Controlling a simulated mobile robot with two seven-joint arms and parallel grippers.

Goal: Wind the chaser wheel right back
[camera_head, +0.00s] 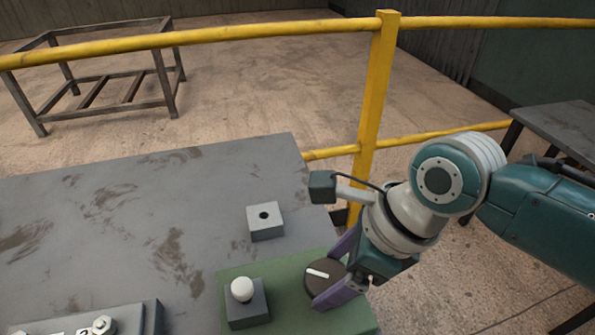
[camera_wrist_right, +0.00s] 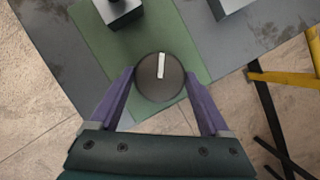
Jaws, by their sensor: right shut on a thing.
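The chaser wheel appears to be the dark round knob (camera_head: 322,281) with a white pointer line, on a green plate (camera_head: 237,272) at the table's right front. It also shows in the right wrist view (camera_wrist_right: 150,85), with its white line pointing nearly straight up there. My right gripper (camera_head: 335,276) has its two purple fingers on opposite sides of the knob, shut on it. The right wrist view shows both fingertips (camera_wrist_right: 158,78) at the knob's rim. My left gripper is out of view.
A grey block with a white ball-topped knob (camera_head: 242,289) stands left of the wheel. A light grey block with a hole (camera_head: 265,217) sits behind it. A fixture with bolts (camera_head: 103,325) is at the front left. A yellow railing (camera_head: 376,85) runs behind the table (camera_head: 110,205).

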